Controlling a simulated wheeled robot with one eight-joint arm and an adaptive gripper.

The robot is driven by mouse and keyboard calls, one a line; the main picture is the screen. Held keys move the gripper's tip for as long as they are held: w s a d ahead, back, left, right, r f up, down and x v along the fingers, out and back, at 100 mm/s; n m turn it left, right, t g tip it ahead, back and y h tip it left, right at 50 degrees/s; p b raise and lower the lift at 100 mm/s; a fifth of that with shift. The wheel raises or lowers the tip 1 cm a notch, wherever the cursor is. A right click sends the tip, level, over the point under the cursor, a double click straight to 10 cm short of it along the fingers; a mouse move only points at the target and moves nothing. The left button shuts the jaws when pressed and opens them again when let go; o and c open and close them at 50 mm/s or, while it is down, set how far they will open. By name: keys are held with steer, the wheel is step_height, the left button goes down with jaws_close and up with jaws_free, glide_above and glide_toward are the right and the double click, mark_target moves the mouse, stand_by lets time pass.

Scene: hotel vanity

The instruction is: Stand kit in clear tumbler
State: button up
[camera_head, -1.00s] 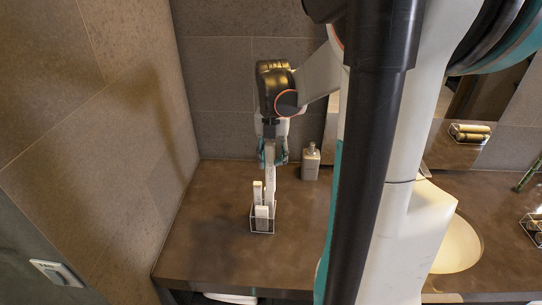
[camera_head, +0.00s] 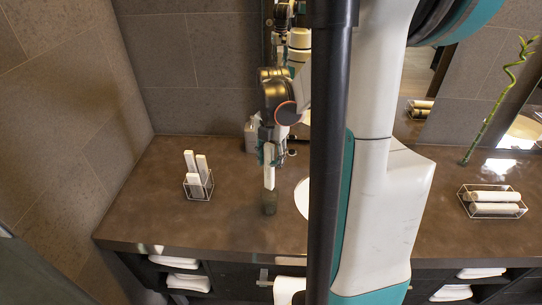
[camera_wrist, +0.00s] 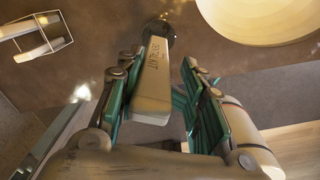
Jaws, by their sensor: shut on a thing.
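My gripper (camera_head: 268,158) is shut on a slim white kit (camera_head: 269,178) and holds it upright. In the wrist view, the kit (camera_wrist: 155,80) sits between the fingers of my gripper (camera_wrist: 158,63), with dark lettering on its face. The clear tumbler (camera_head: 269,205) stands on the counter directly below the kit and looks dark and see-through. In the wrist view, the tumbler (camera_wrist: 160,27) shows as a round rim at the kit's far end. The kit's lower end is at or near the rim; I cannot tell whether it is inside.
A wire holder (camera_head: 186,191) with several white boxes stands left on the brown counter (camera_head: 150,220). A grey dispenser (camera_head: 251,135) is behind my gripper. A pale basin (camera_head: 301,199) lies close on the right. Another wire basket (camera_head: 493,214) with rolls is far right. Counter between holder and tumbler is clear.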

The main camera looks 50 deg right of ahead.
mark_target(271, 181)
steer(key=shift+f+b, duration=3.9)
steer(key=shift+f, duration=1.2)
steer(key=o, duration=1)
step_height(271, 181, up, 12)
steer(key=shift+s, duration=0.1)
